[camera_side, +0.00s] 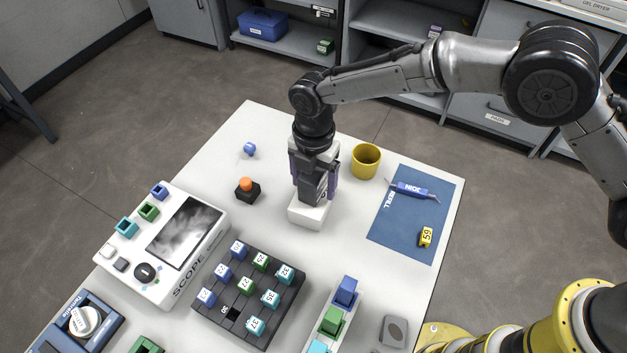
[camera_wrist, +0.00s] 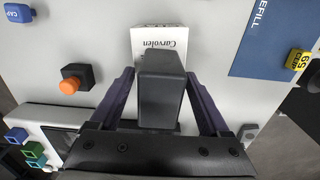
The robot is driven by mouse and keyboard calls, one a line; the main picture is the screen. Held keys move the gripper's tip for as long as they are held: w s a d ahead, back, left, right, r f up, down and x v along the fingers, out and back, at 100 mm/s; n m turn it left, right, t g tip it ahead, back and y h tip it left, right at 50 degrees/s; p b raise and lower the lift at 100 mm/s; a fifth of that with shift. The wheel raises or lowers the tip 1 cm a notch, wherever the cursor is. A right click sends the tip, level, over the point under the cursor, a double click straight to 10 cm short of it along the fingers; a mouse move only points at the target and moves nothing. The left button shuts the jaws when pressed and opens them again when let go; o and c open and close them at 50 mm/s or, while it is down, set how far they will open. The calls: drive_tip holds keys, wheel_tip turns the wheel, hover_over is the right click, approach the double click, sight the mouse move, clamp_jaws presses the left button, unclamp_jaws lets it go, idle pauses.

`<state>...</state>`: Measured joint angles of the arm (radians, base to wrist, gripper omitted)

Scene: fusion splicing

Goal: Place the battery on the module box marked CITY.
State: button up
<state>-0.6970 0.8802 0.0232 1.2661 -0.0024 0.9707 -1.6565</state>
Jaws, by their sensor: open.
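My gripper (camera_side: 313,181) points down over the white box (camera_side: 307,214) in the middle of the table. Its purple fingers are open on either side of a dark grey block, likely the battery (camera_wrist: 160,88), with a visible gap on each side in the wrist view. In the side view the dark block (camera_side: 311,190) stands upright at the white box, seemingly on it. The white box (camera_wrist: 158,40) carries upside-down lettering like "Carvolen" in the wrist view. I cannot read CITY on any box. The block's lower end and contact with the box are partly hidden.
A black button box with orange top (camera_side: 247,189) is left; a yellow cup (camera_side: 366,160) stands close right. A blue mat (camera_side: 405,240) holds a blue tool and yellow block. A scope (camera_side: 165,240) and dark tray (camera_side: 255,325) of several cubes are nearer. Bare table surrounds the white box.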

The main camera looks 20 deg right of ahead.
wheel_tip(320, 180, up, 11)
drive_tip(key=shift+r, duration=0.5)
drive_tip(key=shift+d+r, duration=0.15)
drive_tip(key=s+d+r+m+t+y, duration=0.1)
drive_tip(key=s+d+r+m, duration=0.45)
drive_tip(key=d, duration=0.55)
drive_tip(key=s+d+r+m+t, duration=0.1)
drive_tip(key=s+d+r+m, duration=0.1)
drive_tip(key=d+r+m, duration=0.65)
drive_tip(key=s+d+f+m+t, duration=0.1)
drive_tip(key=s+d+f+m, duration=0.1)
drive_tip(key=s+d+m, duration=0.4)
drive_tip(key=s+d+f+m+t+h, duration=0.1)
drive_tip(key=s+d+f+m+t, duration=0.1)
drive_tip(key=s+d+m, duration=0.5)
drive_tip(key=s+d, duration=0.3)
drive_tip(key=s, duration=0.3)
drive_tip(key=shift+t, duration=0.3)
